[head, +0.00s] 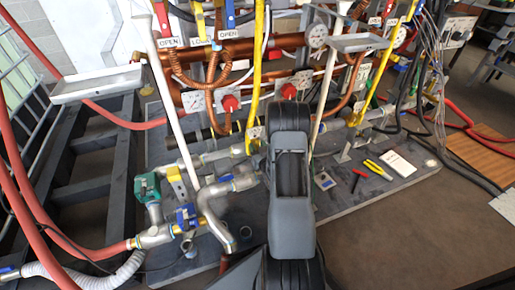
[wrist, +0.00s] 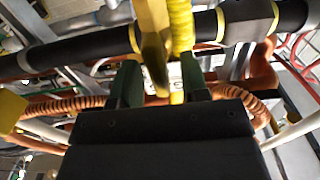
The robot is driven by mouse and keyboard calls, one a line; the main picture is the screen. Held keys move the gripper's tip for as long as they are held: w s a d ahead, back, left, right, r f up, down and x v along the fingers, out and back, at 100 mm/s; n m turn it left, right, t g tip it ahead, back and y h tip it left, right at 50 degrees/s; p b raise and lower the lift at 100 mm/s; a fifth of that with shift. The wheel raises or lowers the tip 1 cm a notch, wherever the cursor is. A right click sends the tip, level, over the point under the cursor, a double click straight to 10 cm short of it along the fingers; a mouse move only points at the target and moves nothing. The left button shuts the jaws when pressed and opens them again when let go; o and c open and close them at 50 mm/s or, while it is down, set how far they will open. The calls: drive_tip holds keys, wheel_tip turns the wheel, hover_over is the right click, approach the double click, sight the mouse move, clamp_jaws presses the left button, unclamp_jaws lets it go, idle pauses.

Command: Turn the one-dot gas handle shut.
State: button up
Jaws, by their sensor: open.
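A flat yellow handle (wrist: 154,50) shows in the wrist view, pointing down between the fingers of my gripper (wrist: 160,84). I see no dots on it, so I cannot tell whether it is the one-dot gas handle. The two dark green fingers stand apart, one on each side of it, and I see no contact. A yellow ribbed gas hose (wrist: 181,28) runs just right of the handle. In the head view a yellow hose (head: 259,70) drops behind my arm, which hides the gripper and the valve there.
A thick black pipe (wrist: 85,50) crosses the wrist view near the handle, with corrugated copper hoses (wrist: 70,104) nearby. In the head view, a grey board (head: 380,195) carries a red tool, yellow pliers (head: 378,170) and a white card. A metal tray (head: 97,84) stands at left.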

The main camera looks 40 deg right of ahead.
drive_tip(key=shift+w, duration=0.3)
clamp_jaws()
idle(0.3)
